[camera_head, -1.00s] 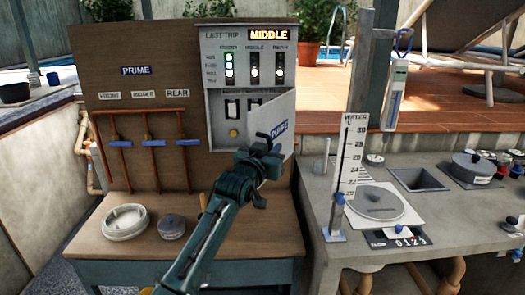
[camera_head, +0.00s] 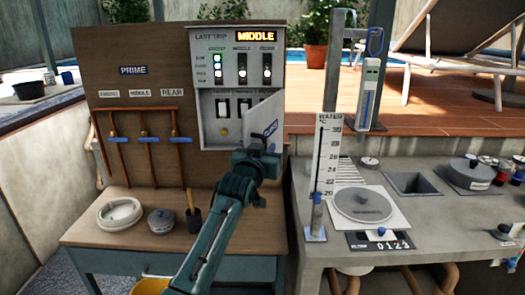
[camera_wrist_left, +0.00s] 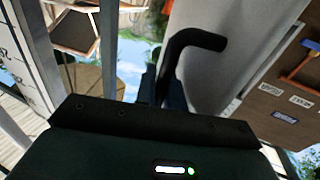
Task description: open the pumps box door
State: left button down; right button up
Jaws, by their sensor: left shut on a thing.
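The pumps box door (camera_head: 262,117) is a pale grey panel with a blue label, on the lower part of the grey control box (camera_head: 213,60). It stands ajar, swung outward, with switches visible behind it. My left gripper (camera_head: 262,150) is at the door's lower front. In the left wrist view the black bent door handle (camera_wrist_left: 197,40) runs down to the fingers (camera_wrist_left: 165,85), beside the pale door face. The left gripper is shut on this handle; the exact contact is partly hidden. My right gripper is not in view.
The wooden bench (camera_head: 95,232) below holds a white ring (camera_head: 120,213), a grey lidded pot (camera_head: 161,220) and a dark cup with a stick (camera_head: 193,217). A grey counter (camera_head: 300,215) with a water gauge (camera_head: 326,165) stands close on the right.

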pick_arm(q)
jog(key=shift+r, duration=0.15)
dwell(0.3)
jog(key=c, duration=1.8)
grip_release()
jog(key=shift+s, duration=0.1)
